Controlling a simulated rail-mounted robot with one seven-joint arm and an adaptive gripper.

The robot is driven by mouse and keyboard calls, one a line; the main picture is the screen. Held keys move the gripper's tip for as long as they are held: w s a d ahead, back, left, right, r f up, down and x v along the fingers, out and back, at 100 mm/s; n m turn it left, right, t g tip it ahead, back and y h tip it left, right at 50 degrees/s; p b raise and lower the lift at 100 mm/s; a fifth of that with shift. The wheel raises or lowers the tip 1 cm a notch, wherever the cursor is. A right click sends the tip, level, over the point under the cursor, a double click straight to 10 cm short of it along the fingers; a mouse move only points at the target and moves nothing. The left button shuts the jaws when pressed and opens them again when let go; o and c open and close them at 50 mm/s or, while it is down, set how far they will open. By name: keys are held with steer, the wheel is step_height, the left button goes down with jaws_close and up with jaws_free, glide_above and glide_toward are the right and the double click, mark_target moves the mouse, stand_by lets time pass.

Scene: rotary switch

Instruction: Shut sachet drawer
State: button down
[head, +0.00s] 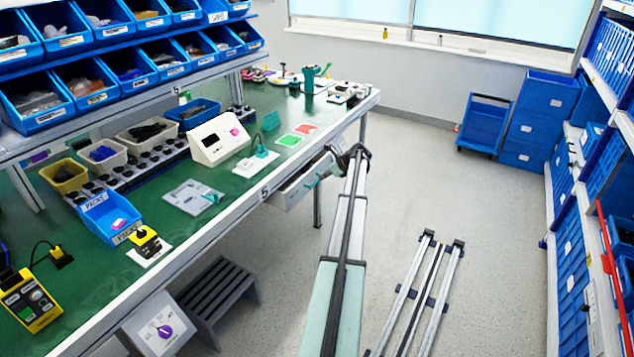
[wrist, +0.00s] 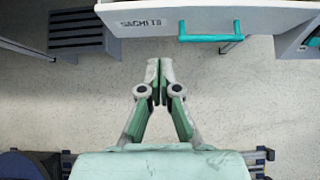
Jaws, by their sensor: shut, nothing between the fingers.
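The sachet drawer (wrist: 150,22) has a white front with a printed sachet label and a teal bar handle (wrist: 210,37). In the head view the drawer (head: 295,190) sticks out from under the green bench's front edge, standing open. Its teal handle (head: 314,181) faces the aisle. My gripper (wrist: 160,72) is shut and empty. In the wrist view its fingertips point toward the drawer front, just short of its edge, left of the handle and below the label. No contact shows. In the head view my arm's end is beside the drawer, and the fingertips are hard to make out.
Blue crates (head: 535,115) and shelving line the right side.

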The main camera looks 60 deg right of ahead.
steer(key=a, duration=0.9)
steer(key=p, duration=0.3)
glide_toward(288, 189)
step_height(288, 189, down, 6)
steer(key=w, duration=0.2)
steer(key=shift+w+a, duration=0.45)
steer(key=shift+w, duration=0.35)
steer(key=shift+w+p, duration=0.3)
steer(key=shift+w, duration=1.1)
